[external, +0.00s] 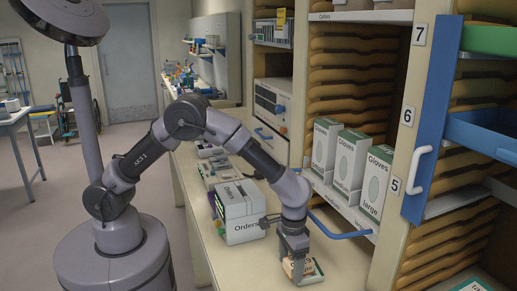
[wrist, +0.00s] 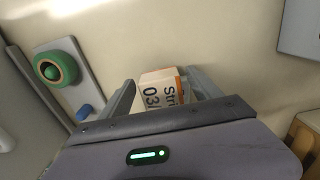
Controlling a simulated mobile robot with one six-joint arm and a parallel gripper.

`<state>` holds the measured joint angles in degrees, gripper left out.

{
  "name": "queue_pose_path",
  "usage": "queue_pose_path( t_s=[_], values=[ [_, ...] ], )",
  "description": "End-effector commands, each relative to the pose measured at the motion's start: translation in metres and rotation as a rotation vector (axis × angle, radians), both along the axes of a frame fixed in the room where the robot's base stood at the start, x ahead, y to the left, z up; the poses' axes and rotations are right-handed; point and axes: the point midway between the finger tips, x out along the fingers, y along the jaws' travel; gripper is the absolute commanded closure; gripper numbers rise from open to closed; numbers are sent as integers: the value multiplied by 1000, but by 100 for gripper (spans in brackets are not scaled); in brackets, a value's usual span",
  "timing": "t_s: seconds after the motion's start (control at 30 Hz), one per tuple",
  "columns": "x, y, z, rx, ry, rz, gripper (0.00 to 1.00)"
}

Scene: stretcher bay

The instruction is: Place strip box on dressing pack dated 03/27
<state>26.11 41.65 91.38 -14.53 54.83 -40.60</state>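The strip box (wrist: 160,88) is a small white box with an orange edge.
Several glove boxes (external: 347,160) fill a shelf at the right, above a blue rail (external: 340,233). A green ring (wrist: 56,66) shows at the left in the wrist view. The counter front (external: 240,272) is bare.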

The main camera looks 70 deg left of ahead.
Motion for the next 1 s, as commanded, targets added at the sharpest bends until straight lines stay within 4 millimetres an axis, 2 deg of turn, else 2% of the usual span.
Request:
queue_pose_path(
  t_s=[0.23,0.3,0.37,0.6,0.7,0.83,0.87,0.93,0.97,1.0],
  values=[
    [0,0,1,0,0,0,28],
    [0,0,8,-1,-1,0,28],
    [1,0,20,-1,-3,-1,28],
    [1,0,90,-1,-4,-1,28],
    [0,0,110,-1,-2,0,28],
    [0,2,125,-1,-4,-2,28],
    [-1,5,131,-2,-11,-5,28],
    [-5,27,157,-4,-46,-23,28],
    [-10,41,173,-4,-70,-38,28],
    [-20,65,197,-1,-110,-63,28]
  ],
)
